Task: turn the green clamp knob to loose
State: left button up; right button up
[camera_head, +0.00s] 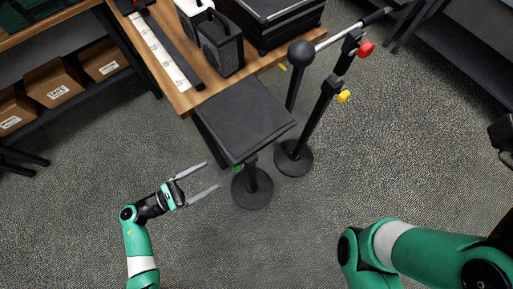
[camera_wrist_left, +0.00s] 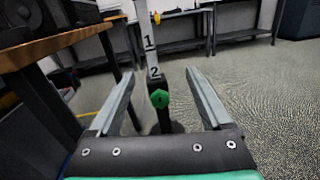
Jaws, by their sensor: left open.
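The green clamp knob (camera_wrist_left: 159,98) shows in the left wrist view on a dark post, below a pale scale strip marked 1 and 2 (camera_wrist_left: 151,55). In the head view only a sliver of the green knob (camera_head: 238,168) shows under the edge of the square black platform (camera_head: 243,117). My left gripper (camera_head: 212,175) is open and empty, its fingers pointing toward the platform's post. In the left wrist view the knob appears between the open fingers (camera_wrist_left: 160,73), with no contact visible. My right gripper is not in view; only green links of my right arm show.
Right of the platform are stands with a yellow knob (camera_head: 344,96) and a red knob (camera_head: 366,48). Cardboard boxes (camera_head: 54,83) sit on a left shelf. The front carpet is clear.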

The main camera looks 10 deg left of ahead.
pick_arm(q)
notch_tip(320, 180, down, 10)
jog(key=s+a+n+t+y+b, duration=0.1)
jog(key=s+a+n+b, duration=0.1)
jog(key=b, duration=0.5)
jog(key=b+x, duration=0.2)
jog(key=x, duration=0.9)
jog(key=shift+w+r, duration=0.15)
jog(key=shift+w, duration=0.3)
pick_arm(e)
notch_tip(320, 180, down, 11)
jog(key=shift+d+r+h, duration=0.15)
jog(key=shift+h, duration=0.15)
pick_arm(q)
grip_shut()
